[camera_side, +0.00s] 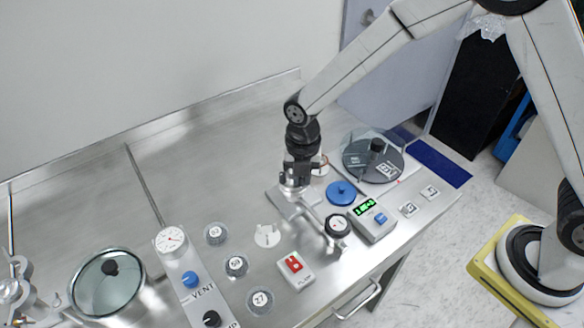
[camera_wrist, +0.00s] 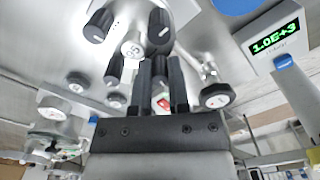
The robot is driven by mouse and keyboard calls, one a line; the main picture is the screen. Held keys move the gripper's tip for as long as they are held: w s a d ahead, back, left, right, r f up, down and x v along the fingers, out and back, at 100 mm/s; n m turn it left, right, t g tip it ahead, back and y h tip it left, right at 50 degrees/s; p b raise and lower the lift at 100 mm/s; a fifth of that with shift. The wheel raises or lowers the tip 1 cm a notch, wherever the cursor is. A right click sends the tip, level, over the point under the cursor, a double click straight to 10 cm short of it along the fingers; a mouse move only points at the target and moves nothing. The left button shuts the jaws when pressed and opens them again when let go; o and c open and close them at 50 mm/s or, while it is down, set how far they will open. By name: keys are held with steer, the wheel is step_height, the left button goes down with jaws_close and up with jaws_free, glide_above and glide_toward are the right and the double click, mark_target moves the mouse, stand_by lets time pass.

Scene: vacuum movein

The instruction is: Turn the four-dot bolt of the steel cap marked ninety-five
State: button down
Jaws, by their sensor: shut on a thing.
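In the wrist view a pale cap (camera_wrist: 132,48) with a small printed label sits among several black bolts, such as a bolt at the upper left (camera_wrist: 98,24) and a bolt at the upper right (camera_wrist: 160,26). I cannot read the cap's number or any dots surely. My gripper (camera_wrist: 160,66) is shut on a dark bolt at the cap's near right side, mostly hidden between the fingers. In the side view my gripper (camera_side: 294,180) points down over a metal fitting, and it hides the cap and bolts there.
A blue disc (camera_side: 341,193) and a glass-covered dark disc (camera_side: 356,160) lie behind. Several numbered caps (camera_side: 236,265) and a red switch (camera_side: 294,265) are in front. The left bench has bare room.

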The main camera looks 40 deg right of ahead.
steer(key=shift+m, duration=0.8)
steer(key=c, duration=0.9)
jaws_free()
steer(key=shift+r, duration=3.9)
